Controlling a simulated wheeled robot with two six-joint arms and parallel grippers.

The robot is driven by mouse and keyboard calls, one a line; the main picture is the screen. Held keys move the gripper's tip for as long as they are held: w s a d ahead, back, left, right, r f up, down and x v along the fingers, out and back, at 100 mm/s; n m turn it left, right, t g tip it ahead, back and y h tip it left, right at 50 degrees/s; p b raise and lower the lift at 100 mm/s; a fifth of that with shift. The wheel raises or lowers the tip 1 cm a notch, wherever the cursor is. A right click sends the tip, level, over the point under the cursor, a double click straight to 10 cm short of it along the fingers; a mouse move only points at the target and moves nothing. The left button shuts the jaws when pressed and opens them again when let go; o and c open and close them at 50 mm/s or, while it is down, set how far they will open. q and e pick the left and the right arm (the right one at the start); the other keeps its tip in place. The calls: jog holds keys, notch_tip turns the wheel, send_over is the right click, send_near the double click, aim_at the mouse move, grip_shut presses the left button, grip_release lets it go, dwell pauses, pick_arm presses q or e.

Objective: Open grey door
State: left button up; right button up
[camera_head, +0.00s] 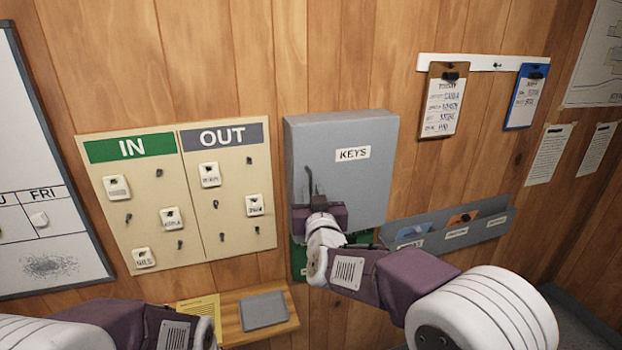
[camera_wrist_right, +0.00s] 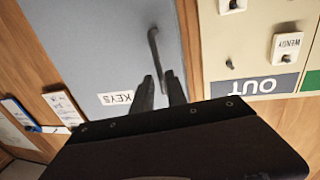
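The grey door (camera_head: 350,185) is the front of a wall cabinet labelled KEYS and looks closed. In the right wrist view the door (camera_wrist_right: 110,50) fills the upper left. Its dark bar handle (camera_wrist_right: 154,48) stands near the door's edge. My right gripper (camera_head: 314,190) is at the door's lower left, in front of the handle. In the wrist view its two fingers (camera_wrist_right: 161,84) are apart, with the handle's end showing between them. Contact cannot be told. My left arm shows at the lower left, but its fingers are out of sight.
An IN/OUT board (camera_head: 185,235) with hanging tags is left of the cabinet. A small wooden shelf (camera_head: 290,322) with a grey tray (camera_head: 264,310) is below. A grey wall rack (camera_head: 490,228) with folders is at the lower right. Clipboards (camera_head: 443,105) hang at the upper right.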

aim_at(311, 185)
jog(key=w, duration=0.1)
jog(key=w+p, duration=0.1)
jog(key=w, duration=0.1)
jog(key=shift+w+a+r, duration=0.15)
jog(key=shift+w+a, duration=0.05)
jog(key=shift+a, duration=0.15)
jog(key=shift+d, duration=0.1)
jog(key=shift+w, duration=0.15)
grip_shut()
dwell(0.9)
